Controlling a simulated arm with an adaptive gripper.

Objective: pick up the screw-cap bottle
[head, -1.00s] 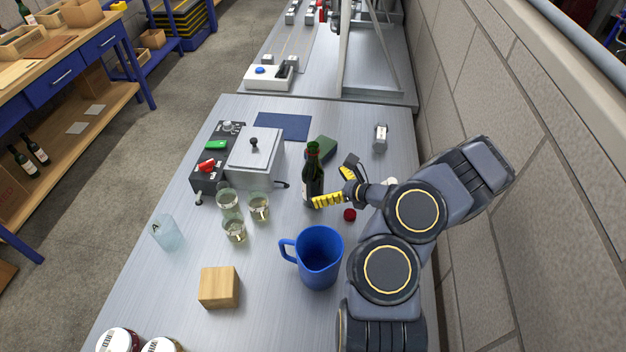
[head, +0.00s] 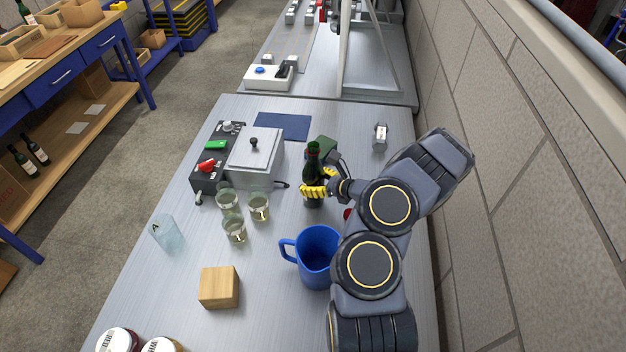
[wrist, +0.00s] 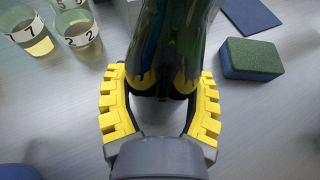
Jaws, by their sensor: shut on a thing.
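The screw-cap bottle (head: 312,165) is dark green glass and stands upright on the steel bench in the head view. In the wrist view the bottle (wrist: 175,35) fills the top middle, and its upper part is out of frame. My gripper (head: 318,190) has its yellow fingers around the lower half of the bottle. In the wrist view my gripper (wrist: 162,88) is shut on the bottle, with one finger at each side. I cannot tell any gap between the bottle's base and the bench.
A blue jug (head: 318,258) stands close in front of the bottle. Several numbered glasses (head: 259,207) stand to its left. A green sponge (wrist: 252,60) lies just beside it. A red cap (head: 348,214) is partly hidden by my arm. A stone wall (head: 500,220) runs along the right.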

